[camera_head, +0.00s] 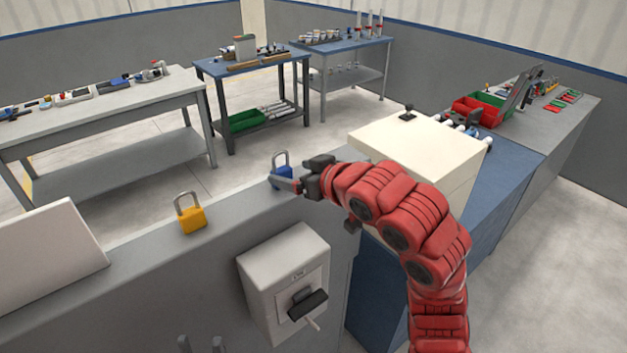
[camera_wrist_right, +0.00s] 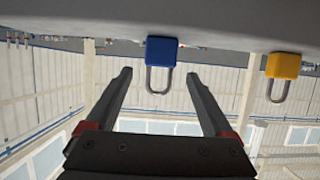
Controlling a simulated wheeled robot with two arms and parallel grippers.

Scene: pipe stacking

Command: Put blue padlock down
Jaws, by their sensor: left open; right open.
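The blue padlock (camera_head: 282,174) stands upright on the grey ledge (camera_head: 140,247), its shackle up, partly hidden by my right gripper (camera_head: 296,181). In the right wrist view, which is upside down, the blue padlock (camera_wrist_right: 161,51) rests on the grey surface. The open fingers of my right gripper (camera_wrist_right: 159,78) lie on either side of its shackle, with gaps visible on both sides. The yellow padlock (camera_head: 191,217) stands on the same ledge to the left; it also shows in the wrist view (camera_wrist_right: 284,66). My left gripper (camera_head: 200,344) shows only as two separated fingertips at the bottom edge.
A grey switch box (camera_head: 285,270) with a black handle is on the ledge's front face. A white panel (camera_head: 45,255) stands at the left, and a cream box (camera_head: 415,150) is to the right behind my right arm. The ledge is clear between the padlocks.

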